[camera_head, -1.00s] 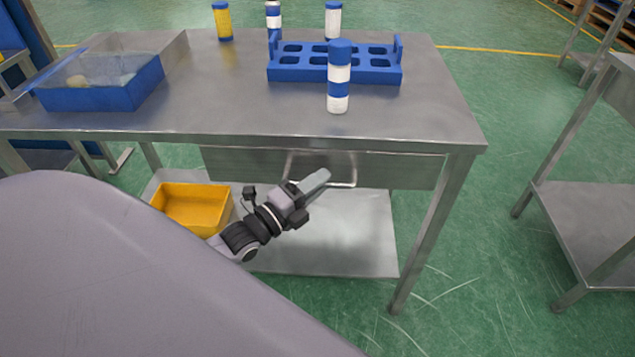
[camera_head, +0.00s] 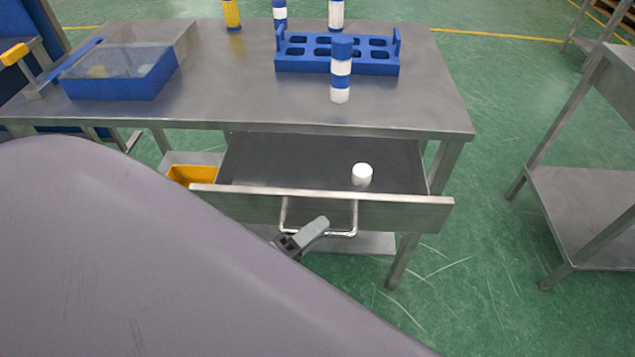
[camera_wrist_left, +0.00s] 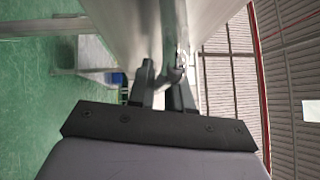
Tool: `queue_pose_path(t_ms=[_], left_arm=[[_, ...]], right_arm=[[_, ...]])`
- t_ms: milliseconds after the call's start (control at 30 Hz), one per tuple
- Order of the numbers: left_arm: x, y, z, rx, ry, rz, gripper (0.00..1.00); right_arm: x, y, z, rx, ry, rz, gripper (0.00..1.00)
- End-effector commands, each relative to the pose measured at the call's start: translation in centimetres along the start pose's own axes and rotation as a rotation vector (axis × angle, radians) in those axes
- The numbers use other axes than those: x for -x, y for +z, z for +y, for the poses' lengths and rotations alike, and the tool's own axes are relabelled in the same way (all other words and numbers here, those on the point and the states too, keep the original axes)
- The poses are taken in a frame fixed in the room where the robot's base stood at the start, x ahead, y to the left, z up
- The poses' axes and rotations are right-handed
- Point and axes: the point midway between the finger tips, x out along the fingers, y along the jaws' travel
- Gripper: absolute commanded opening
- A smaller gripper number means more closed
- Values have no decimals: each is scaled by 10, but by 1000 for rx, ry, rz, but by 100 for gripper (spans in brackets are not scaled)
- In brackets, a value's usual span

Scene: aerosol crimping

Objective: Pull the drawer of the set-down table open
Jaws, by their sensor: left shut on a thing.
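The drawer (camera_head: 240,207) of the set-down table (camera_head: 250,112) stands well out from under the tabletop, showing its dark floor. A small white round item (camera_head: 362,174) sits inside it, toward the right. The drawer's bar handle (camera_head: 356,216) is on the front panel. My left gripper (camera_head: 318,226) is shut on the handle's lower bar, below the drawer front. In the left wrist view the gripper's dark fingers (camera_wrist_left: 163,88) close around the handle near the drawer front. My right gripper is not in view.
On the tabletop are a blue rack (camera_head: 337,67), a blue-and-white can (camera_head: 341,75) in front of it and a blue bin (camera_head: 118,82) at left. A yellow bin (camera_head: 190,174) sits on the lower shelf. Another metal table (camera_head: 590,205) stands at right, with green floor between.

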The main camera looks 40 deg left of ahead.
Motion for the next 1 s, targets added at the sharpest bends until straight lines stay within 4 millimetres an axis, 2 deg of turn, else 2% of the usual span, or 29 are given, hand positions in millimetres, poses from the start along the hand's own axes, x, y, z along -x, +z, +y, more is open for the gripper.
queue_pose_path(t_ms=[100,333,867,900,933,1000], left_arm=[[16,-15,-6,3,2,-1,0],[32,-32,-9,0,0,0,0],[37,-37,-10,-1,-2,0,0],[37,-37,-10,-1,-2,0,32],[37,-37,-10,-1,-2,0,39],[37,-37,-10,-1,-2,0,39]], right_arm=[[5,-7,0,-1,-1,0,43],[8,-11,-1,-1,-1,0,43],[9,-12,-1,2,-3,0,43],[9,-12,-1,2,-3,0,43],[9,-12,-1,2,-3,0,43],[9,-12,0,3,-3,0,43]])
